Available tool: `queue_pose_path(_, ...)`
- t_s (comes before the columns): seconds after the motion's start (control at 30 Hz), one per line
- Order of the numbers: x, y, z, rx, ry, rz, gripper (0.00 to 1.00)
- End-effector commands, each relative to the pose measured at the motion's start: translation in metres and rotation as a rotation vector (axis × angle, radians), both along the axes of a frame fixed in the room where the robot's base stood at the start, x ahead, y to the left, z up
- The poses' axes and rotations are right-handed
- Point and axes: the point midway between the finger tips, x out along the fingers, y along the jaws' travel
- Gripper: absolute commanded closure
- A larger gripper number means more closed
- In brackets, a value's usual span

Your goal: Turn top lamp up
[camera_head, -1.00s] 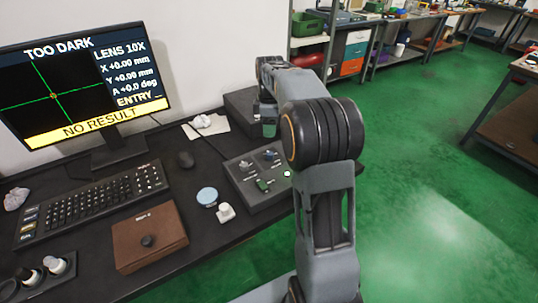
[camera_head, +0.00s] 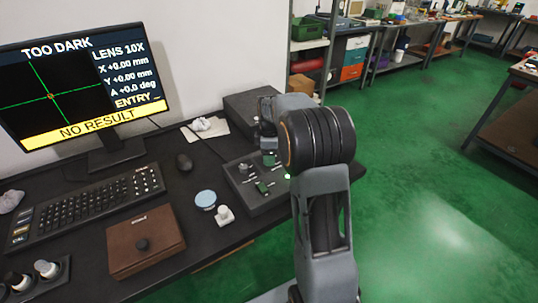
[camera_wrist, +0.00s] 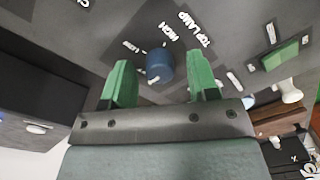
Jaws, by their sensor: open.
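The top lamp knob (camera_wrist: 160,66) is a round dark blue dial on a grey control panel (camera_wrist: 235,50), with TOP LAMP, HIGH and LOW printed beside it in the wrist view. My gripper (camera_wrist: 161,82) is open, with one green fingertip on each side of the knob. I cannot tell whether either finger touches it. In the head view my gripper (camera_head: 268,158) is over the far part of the control box (camera_head: 262,205) and hides the knob. The monitor (camera_head: 85,85) reads TOO DARK and NO RESULT.
A green lever (camera_wrist: 281,55) is on the panel to the right of my gripper in the wrist view. A white knob-like piece (camera_head: 224,215), a blue disc (camera_head: 205,198) and a brown case (camera_head: 145,240) lie left of the box. A dark block (camera_head: 250,108) stands behind.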

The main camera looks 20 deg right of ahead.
Motion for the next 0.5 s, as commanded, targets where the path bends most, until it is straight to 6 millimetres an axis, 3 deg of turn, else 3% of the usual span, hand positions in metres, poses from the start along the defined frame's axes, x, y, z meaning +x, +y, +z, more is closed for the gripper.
queue_pose_path(0.1, -0.0001, 0.0, 0.0001, 0.0, 0.0, 0.0, 0.46)
queue_pose_path(0.5, -0.0002, 0.0001, 0.0002, 0.0, 0.001, 0.0, 0.84)
